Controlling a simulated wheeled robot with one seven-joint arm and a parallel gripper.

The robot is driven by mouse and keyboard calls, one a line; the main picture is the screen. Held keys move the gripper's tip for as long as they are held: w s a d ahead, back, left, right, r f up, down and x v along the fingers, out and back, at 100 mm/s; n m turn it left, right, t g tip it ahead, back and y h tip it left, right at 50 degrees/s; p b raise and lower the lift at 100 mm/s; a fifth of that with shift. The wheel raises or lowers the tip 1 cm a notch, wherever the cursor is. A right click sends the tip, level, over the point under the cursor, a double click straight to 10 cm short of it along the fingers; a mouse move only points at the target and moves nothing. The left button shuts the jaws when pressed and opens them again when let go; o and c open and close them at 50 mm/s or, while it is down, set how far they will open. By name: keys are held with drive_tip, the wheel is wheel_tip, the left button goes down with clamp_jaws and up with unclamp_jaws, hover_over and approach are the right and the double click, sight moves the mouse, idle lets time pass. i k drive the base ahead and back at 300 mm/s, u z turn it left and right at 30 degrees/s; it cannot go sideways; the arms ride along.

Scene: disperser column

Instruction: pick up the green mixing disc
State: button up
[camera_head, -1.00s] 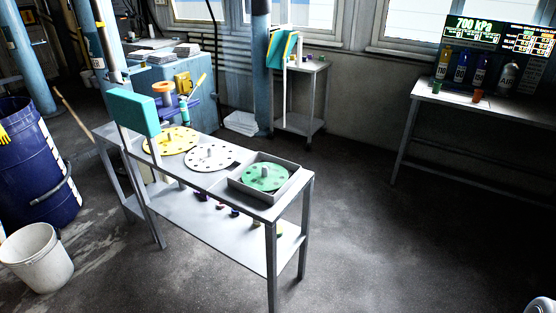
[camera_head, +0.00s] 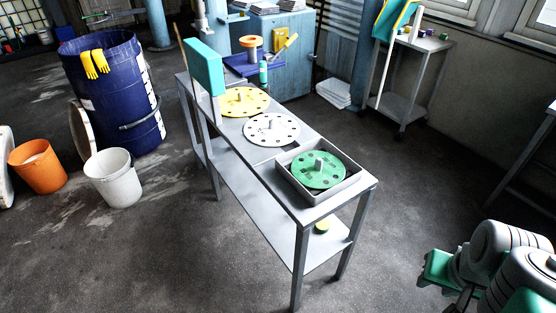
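The green mixing disc (camera_head: 319,171) lies in a shallow grey tray (camera_head: 285,181) at the near right end of a narrow grey table. It has holes around its face and a short pale post at its centre. A white disc (camera_head: 258,130) and a yellow disc (camera_head: 231,101) lie further back on the same table, each with a centre post. Part of my arm shows at the lower right, well apart from the table. I cannot make out my gripper's fingers in this view.
A teal block (camera_head: 205,67) stands upright at the table's left side. A blue drum (camera_head: 108,110) with yellow gloves, a white bucket (camera_head: 114,178) and an orange bucket (camera_head: 38,167) stand left. A small side table (camera_head: 420,43) stands at the back right. Floor in front is clear.

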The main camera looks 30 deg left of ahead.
sight(315, 169)
drive_tip(key=u, duration=0.95)
drive_tip(key=i, duration=1)
drive_tip(key=u, duration=0.8)
